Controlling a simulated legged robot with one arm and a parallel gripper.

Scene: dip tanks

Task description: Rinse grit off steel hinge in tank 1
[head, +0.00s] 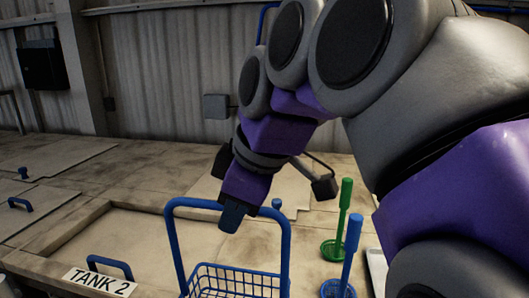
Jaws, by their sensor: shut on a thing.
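A blue wire basket (286,245) with a tall hoop handle stands out at the bottom middle of the head view; its lower part is cut off by the frame edge. My gripper (232,217) points down and is shut on the top bar of the basket's handle. The steel hinge is not visible; what lies in the basket cannot be made out. The label "TANK 2" (100,282) is on the front edge of a tank at the lower left. No tank 1 label shows.
A green-handled tool (342,210) and a blue-handled tool (351,250) with round mesh ends stand right of the basket. A pale tray (377,270) is partly hidden by my arm. Lids with blue handles (20,205) lie at the left.

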